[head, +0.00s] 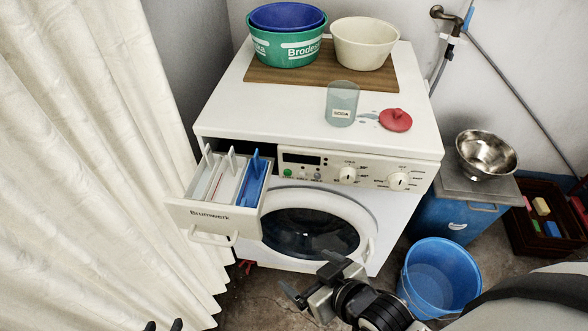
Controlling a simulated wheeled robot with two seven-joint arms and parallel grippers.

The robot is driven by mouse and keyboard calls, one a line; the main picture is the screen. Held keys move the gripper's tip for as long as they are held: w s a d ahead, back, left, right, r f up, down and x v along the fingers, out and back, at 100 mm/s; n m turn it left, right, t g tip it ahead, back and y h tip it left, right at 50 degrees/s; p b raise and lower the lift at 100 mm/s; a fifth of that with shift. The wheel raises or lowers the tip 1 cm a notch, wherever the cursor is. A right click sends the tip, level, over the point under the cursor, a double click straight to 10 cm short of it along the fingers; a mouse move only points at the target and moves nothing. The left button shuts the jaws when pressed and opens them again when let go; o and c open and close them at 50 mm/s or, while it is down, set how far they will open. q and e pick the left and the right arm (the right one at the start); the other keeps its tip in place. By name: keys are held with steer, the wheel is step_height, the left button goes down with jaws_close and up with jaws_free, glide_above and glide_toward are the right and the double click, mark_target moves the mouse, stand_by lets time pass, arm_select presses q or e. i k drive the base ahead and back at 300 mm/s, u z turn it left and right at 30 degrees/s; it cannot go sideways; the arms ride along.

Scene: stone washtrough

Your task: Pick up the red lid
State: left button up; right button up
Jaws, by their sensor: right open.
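The red lid (395,120) lies flat on the white top of the washing machine (240,118), near its front right, with its knob up. A clear jar labelled SODA (342,103) stands just left of it. My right gripper (306,274) is open and empty, in front of the machine's round door and well below the lid in the picture. My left gripper (164,326) shows only as two dark fingertips at the bottom edge, apart with nothing seen between them.
Behind the lid, a brown board (275,76) bears stacked blue and green tubs (287,45) and a cream bowl (364,45). An open detergent drawer (213,215) juts out at the left front. A blue bucket (438,280) and a steel bowl (486,155) stand right.

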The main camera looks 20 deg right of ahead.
mark_target(395, 119)
steer(key=z, duration=3.3)
steer(key=i, duration=0.6)
steer(key=u, duration=2.6)
